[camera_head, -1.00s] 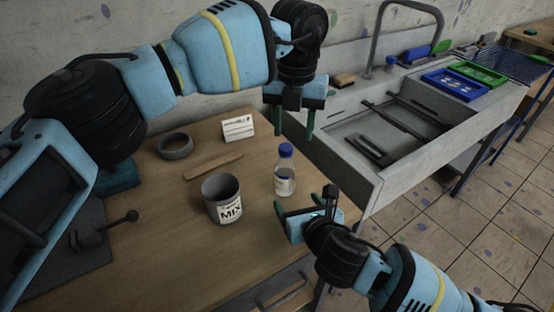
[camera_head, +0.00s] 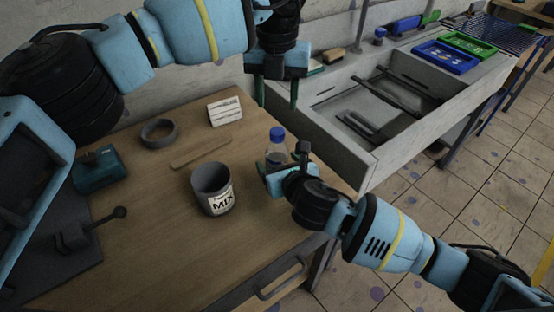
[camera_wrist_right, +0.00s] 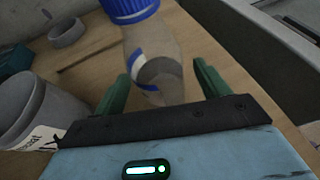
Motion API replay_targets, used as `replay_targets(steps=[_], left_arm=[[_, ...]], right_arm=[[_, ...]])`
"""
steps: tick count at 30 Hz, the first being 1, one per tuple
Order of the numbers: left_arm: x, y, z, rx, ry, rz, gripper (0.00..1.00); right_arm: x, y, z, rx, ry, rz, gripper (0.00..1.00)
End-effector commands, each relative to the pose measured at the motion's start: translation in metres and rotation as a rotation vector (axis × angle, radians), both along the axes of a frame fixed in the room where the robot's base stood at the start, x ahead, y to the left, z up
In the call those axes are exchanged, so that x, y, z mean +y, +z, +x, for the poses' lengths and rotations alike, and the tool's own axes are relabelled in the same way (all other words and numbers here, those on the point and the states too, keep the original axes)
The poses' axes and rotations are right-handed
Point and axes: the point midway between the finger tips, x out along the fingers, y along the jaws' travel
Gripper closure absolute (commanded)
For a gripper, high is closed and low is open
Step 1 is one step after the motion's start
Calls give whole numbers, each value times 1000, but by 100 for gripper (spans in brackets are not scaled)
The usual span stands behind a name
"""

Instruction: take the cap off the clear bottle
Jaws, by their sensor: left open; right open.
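The clear bottle (camera_head: 275,151) stands upright on the wooden table with its blue cap (camera_head: 277,133) on. In the right wrist view the bottle (camera_wrist_right: 155,62) rises between and just beyond the two green fingers, with the blue cap (camera_wrist_right: 130,8) at the top edge. My right gripper (camera_wrist_right: 158,85) is open around the lower part of the bottle; I cannot tell whether a finger touches it. In the head view the right gripper (camera_head: 272,170) hides the bottle's lower part. My left gripper (camera_head: 277,98) is open and empty, fingers pointing down, above and behind the bottle.
A grey MIX cup (camera_head: 212,190) stands left of the bottle. Behind it are a wooden stick (camera_head: 200,151), a dark ring (camera_head: 158,133) and a white card (camera_head: 225,111). A sink (camera_head: 370,110) adjoins the table at the right. The table front is clear.

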Motion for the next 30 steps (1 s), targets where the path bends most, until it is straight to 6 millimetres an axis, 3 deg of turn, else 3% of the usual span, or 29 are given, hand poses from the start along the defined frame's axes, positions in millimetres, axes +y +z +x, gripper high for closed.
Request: replay_targets(steps=[9,19,30], left_arm=[[0,0,0,0,0,0,53],[0,0,0,0,0,0,53],[0,0,0,0,0,0,53]], right_arm=[[9,-9,22,-1,0,1,26],[9,-10,24,0,1,2,26],[9,-10,23,0,1,2,73]])
